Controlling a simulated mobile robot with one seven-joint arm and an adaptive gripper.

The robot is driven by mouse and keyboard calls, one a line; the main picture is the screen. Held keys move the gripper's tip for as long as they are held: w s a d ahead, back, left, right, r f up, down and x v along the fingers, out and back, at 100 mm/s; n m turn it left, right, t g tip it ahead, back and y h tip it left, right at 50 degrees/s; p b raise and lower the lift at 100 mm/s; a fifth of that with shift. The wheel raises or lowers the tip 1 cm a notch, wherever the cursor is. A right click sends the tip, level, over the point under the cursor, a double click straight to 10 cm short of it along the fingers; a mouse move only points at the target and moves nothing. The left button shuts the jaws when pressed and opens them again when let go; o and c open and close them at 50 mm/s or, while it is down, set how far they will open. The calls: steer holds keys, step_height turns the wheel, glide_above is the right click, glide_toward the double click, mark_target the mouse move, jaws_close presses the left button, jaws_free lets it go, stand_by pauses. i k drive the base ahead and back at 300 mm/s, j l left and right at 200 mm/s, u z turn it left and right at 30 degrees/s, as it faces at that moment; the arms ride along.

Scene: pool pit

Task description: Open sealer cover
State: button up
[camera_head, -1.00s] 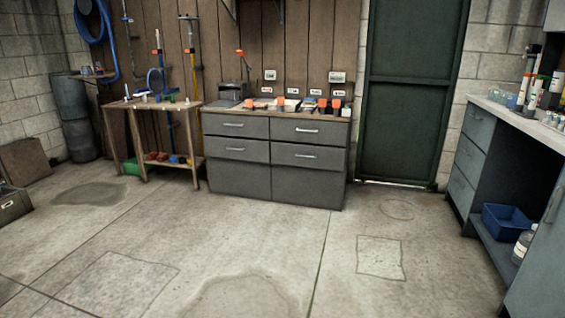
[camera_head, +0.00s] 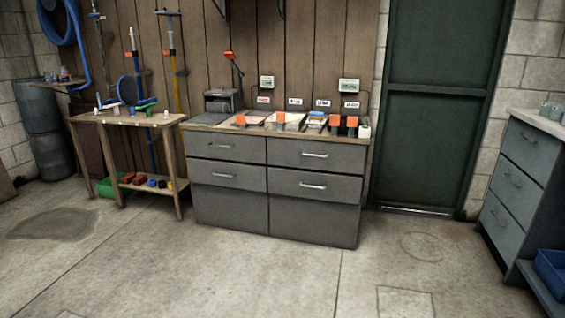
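A small dark box-shaped device (camera_head: 223,101), possibly the sealer, stands at the left end of the top of a grey drawer cabinet (camera_head: 230,205) against the wooden wall. It is too small and far to tell whether its cover is up or down. A flat grey panel (camera_head: 207,118) lies in front of it. My gripper is not in the picture.
A wooden bench (camera_head: 125,117) with tools stands left of the cabinet. A dark green door (camera_head: 435,110) is to its right. A grey counter unit (camera_head: 520,180) with a blue bin (camera_head: 552,270) is at the right edge. The concrete floor ahead is clear.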

mark_target(308, 121)
steer(key=i+j, duration=0.1)
steer(key=i, duration=2.9)
steer(key=i+z, duration=0.4)
steer(key=z, duration=0.15)
